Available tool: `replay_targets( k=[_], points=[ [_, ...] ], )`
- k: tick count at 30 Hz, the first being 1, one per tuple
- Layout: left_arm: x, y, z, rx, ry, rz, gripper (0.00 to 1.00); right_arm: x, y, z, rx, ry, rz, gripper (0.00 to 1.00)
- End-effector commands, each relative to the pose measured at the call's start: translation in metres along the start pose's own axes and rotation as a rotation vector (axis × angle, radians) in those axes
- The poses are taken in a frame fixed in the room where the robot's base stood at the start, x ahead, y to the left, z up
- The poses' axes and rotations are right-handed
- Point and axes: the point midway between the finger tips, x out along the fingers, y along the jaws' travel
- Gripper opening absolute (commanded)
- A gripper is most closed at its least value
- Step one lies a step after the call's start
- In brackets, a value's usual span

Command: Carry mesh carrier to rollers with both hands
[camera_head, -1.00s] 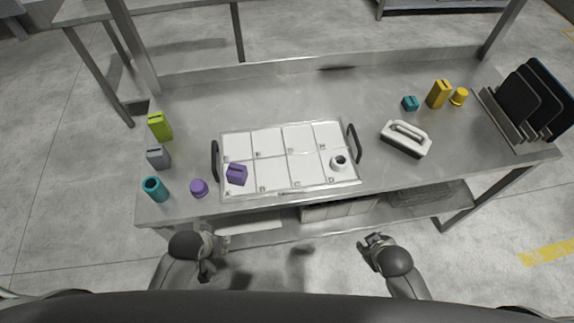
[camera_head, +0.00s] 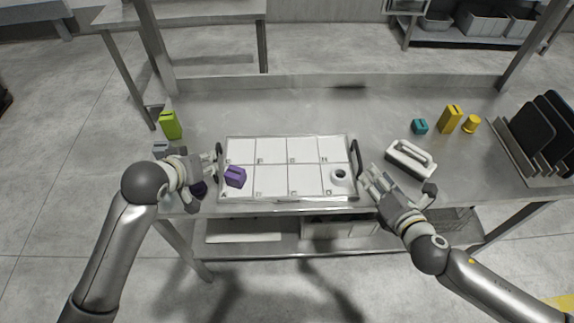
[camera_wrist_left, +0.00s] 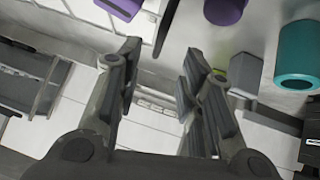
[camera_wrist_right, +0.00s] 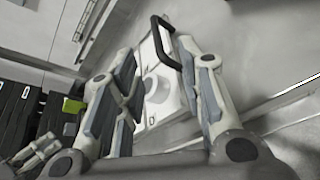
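The mesh carrier (camera_head: 290,197) is a flat tray with white lettered compartments and a black handle at each end, on the steel table. A purple block (camera_head: 235,176) lies in its front left compartment and a white ring (camera_head: 341,177) in its front right one. My left gripper (camera_head: 212,167) is open beside the left handle (camera_head: 219,158). My right gripper (camera_head: 370,178) is open just right of and in front of the right handle (camera_head: 357,158), which shows beyond its spread fingers in the right wrist view (camera_wrist_right: 165,42). Neither gripper visibly holds anything. I cannot make out rollers.
Left of the carrier are a green block (camera_head: 170,125), a grey block (camera_wrist_left: 245,73), a teal cup (camera_wrist_left: 298,52) and a purple cylinder (camera_wrist_left: 222,10). A white handled tool (camera_head: 410,157), teal block (camera_head: 419,126), yellow items (camera_head: 449,118) and black plate rack (camera_head: 535,135) stand right. The table behind the carrier is clear.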

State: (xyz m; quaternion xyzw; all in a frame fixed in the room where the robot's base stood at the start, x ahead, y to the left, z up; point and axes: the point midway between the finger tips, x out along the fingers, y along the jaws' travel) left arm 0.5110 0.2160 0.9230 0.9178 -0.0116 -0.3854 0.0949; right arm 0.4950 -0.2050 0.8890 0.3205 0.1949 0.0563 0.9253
Motion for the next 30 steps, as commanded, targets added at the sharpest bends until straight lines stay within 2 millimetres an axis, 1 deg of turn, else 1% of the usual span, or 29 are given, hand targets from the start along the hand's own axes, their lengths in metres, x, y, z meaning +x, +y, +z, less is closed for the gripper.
replay_targets(
  k=[1,4,12,16,20,30],
  points=[
    [0.0,0.0,-0.006,-0.005,0.009,0.002,0.36,0.001,-0.001,0.001,-0.051,0.006,0.012,0.35],
    [0.0,0.0,-0.01,-0.012,0.016,0.005,0.36,0.001,0.0,0.001,-0.096,0.012,0.027,0.35],
    [0.001,0.0,-0.01,-0.013,0.016,0.005,0.36,0.002,0.0,0.001,-0.094,0.012,0.027,0.35],
    [0.006,0.0,-0.01,-0.013,0.015,0.004,0.36,0.007,0.0,0.001,-0.092,0.01,0.026,0.35],
    [0.021,0.0,-0.01,-0.013,0.014,0.004,0.36,0.022,0.001,0.001,-0.091,0.009,0.026,0.35],
    [0.074,0.001,-0.011,-0.014,0.014,0.004,0.36,0.075,0.002,0.0,-0.089,0.009,0.026,0.35]
  ],
)
